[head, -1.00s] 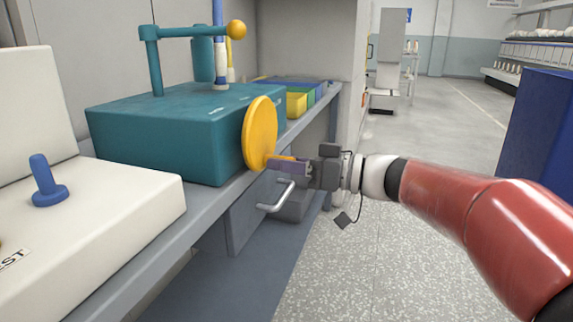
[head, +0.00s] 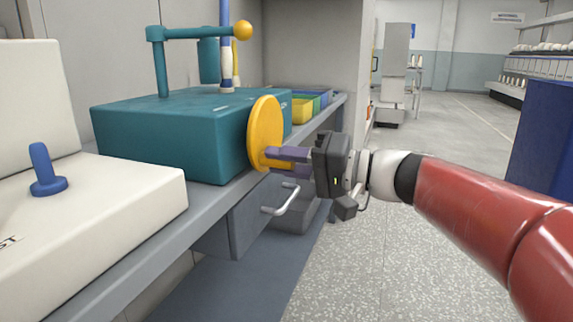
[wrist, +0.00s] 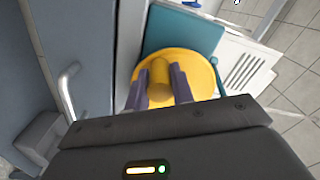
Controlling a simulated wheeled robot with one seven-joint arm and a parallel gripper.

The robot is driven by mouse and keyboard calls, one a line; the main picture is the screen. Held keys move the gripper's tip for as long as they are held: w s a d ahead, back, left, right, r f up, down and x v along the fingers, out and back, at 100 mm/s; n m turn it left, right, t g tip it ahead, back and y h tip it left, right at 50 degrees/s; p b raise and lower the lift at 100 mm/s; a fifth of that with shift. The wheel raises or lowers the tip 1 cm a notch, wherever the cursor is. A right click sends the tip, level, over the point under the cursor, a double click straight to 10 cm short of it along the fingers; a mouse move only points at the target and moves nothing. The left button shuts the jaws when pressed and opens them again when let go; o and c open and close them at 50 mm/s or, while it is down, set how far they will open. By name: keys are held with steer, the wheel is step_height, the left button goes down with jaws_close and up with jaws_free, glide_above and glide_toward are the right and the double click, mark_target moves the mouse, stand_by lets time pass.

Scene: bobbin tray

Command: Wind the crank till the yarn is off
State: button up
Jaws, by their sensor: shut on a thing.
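A teal winder box (head: 170,132) stands on the grey bench, with a yellow crank disc (head: 262,125) on its right side. In the wrist view the yellow crank handle (wrist: 160,78) sticks out from the disc between the two purple fingers. My gripper (head: 270,158) is shut on this handle, at the lower part of the disc. On top of the box a teal post and arm end in an orange ball (head: 243,30). A blue and white upright (head: 226,60) stands behind the arm. I cannot make out how much yarn is on it.
A white block with a blue peg (head: 46,172) sits at the left on the bench (head: 150,245). Yellow, green and blue bins (head: 302,112) stand behind the box. A drawer handle (head: 286,200) juts out below my gripper. The floor to the right is clear.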

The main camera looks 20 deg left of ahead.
mark_target(261, 121)
steer(key=r+m+p, duration=0.1)
steer(key=m, duration=0.1)
steer(key=s+r+m+p, duration=0.1)
steer(key=m, duration=0.1)
steer(key=shift+r+m, duration=0.1)
steer(key=shift+m, duration=0.2)
steer(key=r+m+p, duration=0.1)
steer(key=m, duration=0.1)
steer(key=m+p, duration=0.1)
steer(key=p, duration=0.1)
steer(key=shift+r+m, duration=0.35)
steer(key=shift+m, duration=0.05)
steer(key=r+m+p, duration=0.1)
steer(key=m+p, duration=0.1)
steer(key=r+m+p, duration=0.1)
steer(key=m+p, duration=0.1)
steer(key=shift+w, duration=0.15)
steer(key=shift+w+r+m+p, duration=0.15)
steer(key=shift+w+m+p, duration=0.05)
steer(key=shift+m+p, duration=0.55)
steer(key=shift+w+r+m+p, duration=0.15)
steer(key=shift+m+p, duration=0.5)
steer(key=shift+m, duration=0.1)
steer(key=o, duration=1)
steer(key=shift+d, duration=0.1)
steer(key=d, duration=0.7)
steer(key=shift+s+d, duration=0.25)
steer(key=shift+d, duration=0.1)
